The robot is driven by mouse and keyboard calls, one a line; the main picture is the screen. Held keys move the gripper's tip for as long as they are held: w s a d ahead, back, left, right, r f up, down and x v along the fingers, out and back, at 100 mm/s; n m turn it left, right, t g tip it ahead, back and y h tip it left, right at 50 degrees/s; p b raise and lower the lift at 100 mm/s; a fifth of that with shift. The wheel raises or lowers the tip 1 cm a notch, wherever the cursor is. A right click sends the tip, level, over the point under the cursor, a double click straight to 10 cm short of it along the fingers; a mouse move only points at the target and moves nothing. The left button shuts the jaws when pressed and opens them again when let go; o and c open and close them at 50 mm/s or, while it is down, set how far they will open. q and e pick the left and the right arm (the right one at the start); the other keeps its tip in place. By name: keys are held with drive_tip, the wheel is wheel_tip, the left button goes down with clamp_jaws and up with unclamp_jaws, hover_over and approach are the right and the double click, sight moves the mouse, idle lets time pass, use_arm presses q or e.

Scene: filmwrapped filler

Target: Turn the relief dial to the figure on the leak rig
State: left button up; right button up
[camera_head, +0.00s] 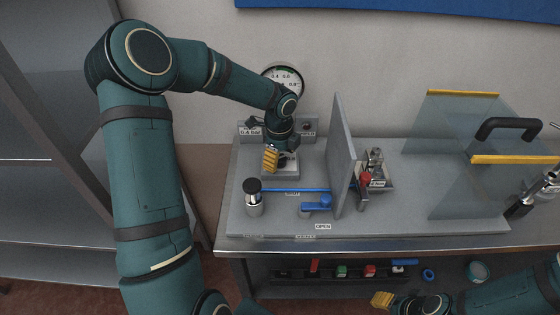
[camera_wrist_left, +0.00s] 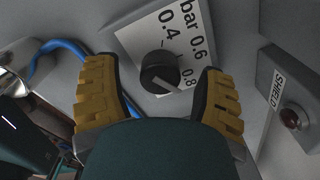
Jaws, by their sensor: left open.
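The relief dial (camera_wrist_left: 160,72) is a round black knob on a white scale plate (camera_wrist_left: 138,38) marked bar, 0.4, 0.6 and 0.8. Its pale pointer line points to the lower right, close to the 0.8 side. My left gripper (camera_wrist_left: 153,80) is open, with one yellow finger on each side of the dial and a gap to it on both sides. In the head view my left gripper (camera_head: 275,157) hangs over the dial's block on the leak rig (camera_head: 270,218) and hides the dial. My right gripper (camera_head: 383,299) is low at the bottom edge.
A round gauge (camera_head: 284,78) is on the wall behind. A grey upright panel (camera_head: 341,155) stands right of my left gripper. A blue lever (camera_head: 318,205) and a black-capped cylinder (camera_head: 253,196) are in front. The SHIELD block (camera_wrist_left: 292,118) is close by the right finger.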

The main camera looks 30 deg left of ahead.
use_arm(q)
drive_tip(key=shift+f, duration=0.5)
clamp_jaws()
